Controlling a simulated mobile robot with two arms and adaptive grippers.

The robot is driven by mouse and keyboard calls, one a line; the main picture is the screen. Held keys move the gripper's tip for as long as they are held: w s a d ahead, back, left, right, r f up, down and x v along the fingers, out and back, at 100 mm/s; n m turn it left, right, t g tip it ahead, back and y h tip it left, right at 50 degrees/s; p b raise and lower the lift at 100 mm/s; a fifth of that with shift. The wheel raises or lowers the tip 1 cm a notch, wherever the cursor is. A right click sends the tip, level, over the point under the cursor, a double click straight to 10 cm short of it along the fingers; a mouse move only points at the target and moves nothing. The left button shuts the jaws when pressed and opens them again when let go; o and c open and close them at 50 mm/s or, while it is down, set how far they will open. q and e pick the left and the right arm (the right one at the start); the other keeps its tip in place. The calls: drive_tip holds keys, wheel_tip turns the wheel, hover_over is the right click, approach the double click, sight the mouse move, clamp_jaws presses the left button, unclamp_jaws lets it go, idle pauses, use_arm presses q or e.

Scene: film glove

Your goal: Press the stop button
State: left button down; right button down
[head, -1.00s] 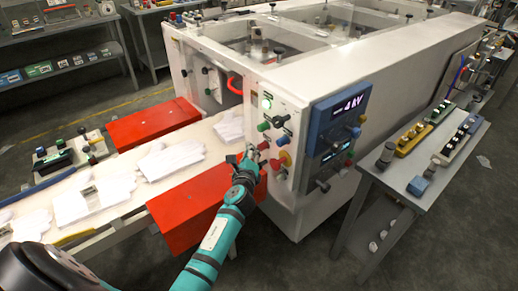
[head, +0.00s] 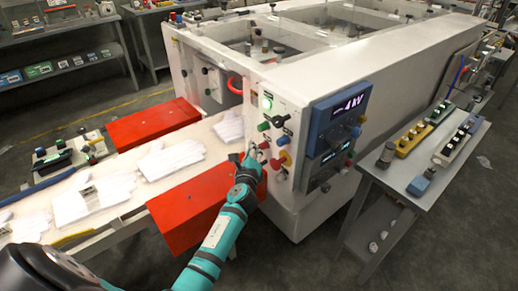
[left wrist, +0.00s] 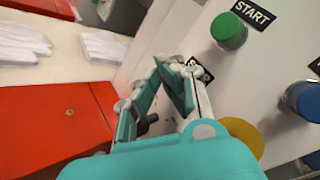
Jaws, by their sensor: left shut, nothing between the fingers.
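The white machine's control panel (head: 290,115) faces me in the head view. A green button (head: 264,126) sits on it; in the left wrist view this green button (left wrist: 229,31) stands beside a START label. Just below it a small red button (head: 264,145) shows at my left gripper (head: 254,153). In the left wrist view the closed fingers of my left gripper (left wrist: 172,68) are at the panel, partly covering a black label (left wrist: 198,69); no button shows there, and contact cannot be told. My right gripper is not in view.
A yellow disc (left wrist: 243,136) and a blue knob (left wrist: 304,100) lie close to the left fingers. A red guard (head: 195,210) flanks the conveyor, which carries white gloves (head: 170,158). A grey side table (head: 420,190) stands at right.

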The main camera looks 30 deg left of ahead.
use_arm(q)
drive_tip(key=shift+s+a+p, duration=0.3)
drive_tip(key=shift+s, duration=0.5)
drive_tip(key=s, duration=0.1)
drive_tip(key=s+a+p, duration=0.1)
drive_tip(key=s, duration=0.1)
drive_tip(key=s+a, duration=0.1)
drive_tip(key=shift+s, duration=0.3)
idle(0.7)
